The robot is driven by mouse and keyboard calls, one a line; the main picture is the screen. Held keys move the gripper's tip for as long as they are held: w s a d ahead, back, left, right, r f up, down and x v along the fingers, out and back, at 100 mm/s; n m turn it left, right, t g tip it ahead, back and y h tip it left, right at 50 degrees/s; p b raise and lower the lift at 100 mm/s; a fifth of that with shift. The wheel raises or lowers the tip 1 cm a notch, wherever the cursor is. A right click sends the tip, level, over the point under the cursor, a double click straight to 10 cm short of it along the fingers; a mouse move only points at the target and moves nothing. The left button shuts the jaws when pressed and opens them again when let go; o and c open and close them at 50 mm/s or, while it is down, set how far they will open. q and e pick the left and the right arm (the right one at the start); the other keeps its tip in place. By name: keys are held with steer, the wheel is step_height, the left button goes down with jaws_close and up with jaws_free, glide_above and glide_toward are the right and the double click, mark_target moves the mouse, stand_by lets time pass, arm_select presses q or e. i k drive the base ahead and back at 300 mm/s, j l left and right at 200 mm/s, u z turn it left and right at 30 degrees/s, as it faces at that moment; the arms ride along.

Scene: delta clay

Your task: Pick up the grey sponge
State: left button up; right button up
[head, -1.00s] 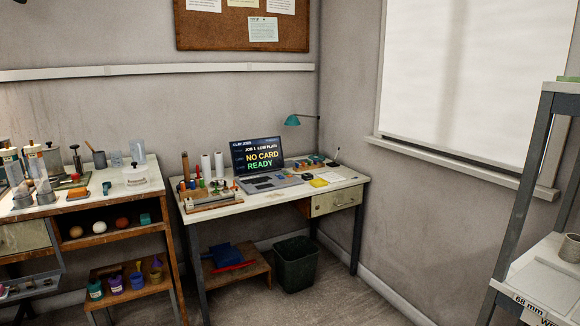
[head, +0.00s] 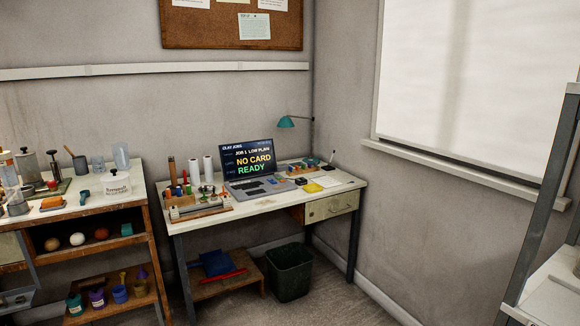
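I cannot make out a grey sponge in the head view. Neither is grey. The desk (head: 270,206) carries a laptop (head: 249,161), a yellow item (head: 313,187) and several small tools and blocks too small to tell apart. Neither of my grippers is in view.
A dark bin (head: 289,272) stands on the floor under the desk, beside a low wooden stool (head: 225,284) holding a blue dustpan (head: 215,262). A metal rack (head: 545,210) stands at the right. Some floor shows in front of the desk.

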mark_target(282, 168)
steer(key=i+l+z, duration=0.25)
steer(key=i, duration=1.1)
steer(key=i+j+z, duration=0.3)
steer(key=i, duration=1)
